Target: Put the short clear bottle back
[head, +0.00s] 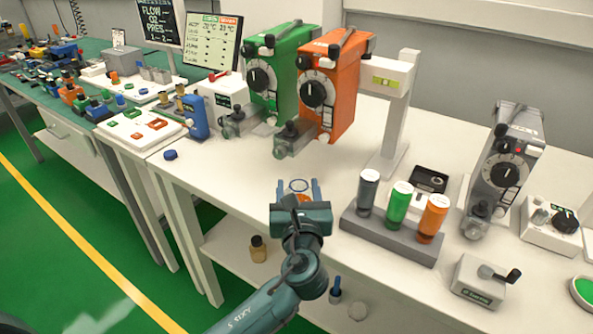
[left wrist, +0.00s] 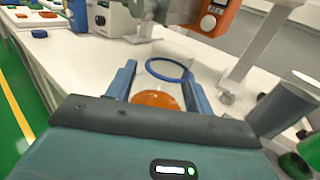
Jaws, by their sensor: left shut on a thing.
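My left gripper (head: 298,188) is shut on the short clear bottle (head: 298,185), near the front edge of the white bench. The bottle is see-through, with a blue ring at its top and orange at its lower part. In the left wrist view the bottle (left wrist: 168,82) sits between the two blue fingers of the gripper (left wrist: 158,85), and its lower end is hidden by the gripper body. I cannot tell whether it touches the bench. My right gripper is not in view.
A grey rack (head: 385,240) holding grey, green and orange bottles stands right of the gripper. An orange vaporizer (head: 337,90) and a green one (head: 278,75) stand behind. A round blue cap (head: 170,155) lies left. A lower shelf holds an amber bottle (head: 258,250).

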